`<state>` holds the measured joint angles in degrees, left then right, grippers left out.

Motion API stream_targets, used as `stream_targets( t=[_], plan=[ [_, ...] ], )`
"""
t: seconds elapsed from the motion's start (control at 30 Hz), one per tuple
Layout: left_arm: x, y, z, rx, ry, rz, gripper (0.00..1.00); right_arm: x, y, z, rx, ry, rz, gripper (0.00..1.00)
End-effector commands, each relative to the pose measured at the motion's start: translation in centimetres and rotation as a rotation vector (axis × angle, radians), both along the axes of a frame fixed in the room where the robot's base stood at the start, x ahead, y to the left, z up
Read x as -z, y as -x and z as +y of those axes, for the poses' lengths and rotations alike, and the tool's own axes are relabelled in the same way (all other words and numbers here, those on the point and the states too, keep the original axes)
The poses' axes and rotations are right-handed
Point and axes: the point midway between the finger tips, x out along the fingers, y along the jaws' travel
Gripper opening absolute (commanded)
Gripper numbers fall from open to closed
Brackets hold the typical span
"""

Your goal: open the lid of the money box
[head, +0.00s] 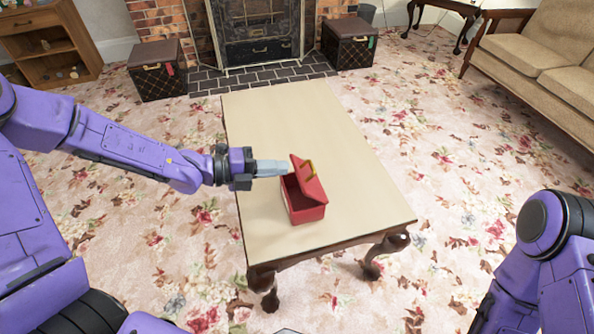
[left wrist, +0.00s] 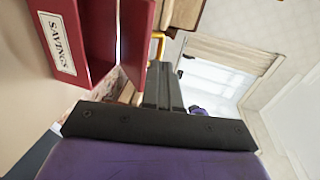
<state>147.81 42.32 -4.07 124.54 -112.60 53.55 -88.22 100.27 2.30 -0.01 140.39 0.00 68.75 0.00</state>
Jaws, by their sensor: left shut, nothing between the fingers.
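The red money box (head: 303,208) stands on the cream-topped table (head: 300,120), towards its near end. Its lid (head: 308,184) is raised and tilted, with a yellow handle, and the dark inside of the box shows. My left gripper (head: 288,168) is shut and empty, its fingertips at the raised lid's left side. I cannot tell whether they touch it. In the left wrist view the box (left wrist: 72,40), with a "SAVINGS" label, and the lid (left wrist: 136,45) are at the upper left, beside the shut fingers (left wrist: 163,75). My right gripper is out of view.
The table top around the box is clear. Two dark chests (head: 158,70) (head: 350,43) flank the brick fireplace (head: 255,35) at the back. A beige sofa (head: 540,50) stands at the right. Patterned carpet surrounds the table.

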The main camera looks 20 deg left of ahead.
Motion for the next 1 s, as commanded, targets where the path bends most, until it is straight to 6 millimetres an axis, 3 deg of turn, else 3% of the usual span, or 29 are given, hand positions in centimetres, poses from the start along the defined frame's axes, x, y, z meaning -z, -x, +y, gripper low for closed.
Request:
stream_targets(
  t=[0.1, 0.3, 0.77, 1.0],
  plan=[
    [0.9, -1.2, -1.9, 0.001, 0.001, 0.002, 0.0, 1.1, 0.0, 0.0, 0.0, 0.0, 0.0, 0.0],
    [1.2, -2.5, -3.8, -0.003, 0.001, 0.003, 0.0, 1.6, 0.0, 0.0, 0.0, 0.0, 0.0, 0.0],
    [1.0, -2.7, -4.2, -0.005, -0.001, 0.003, 0.0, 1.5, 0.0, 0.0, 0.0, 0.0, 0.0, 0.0],
    [0.3, -2.8, -4.0, -0.014, -0.053, 0.035, 0.0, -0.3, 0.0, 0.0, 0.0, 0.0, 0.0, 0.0]
  ],
)
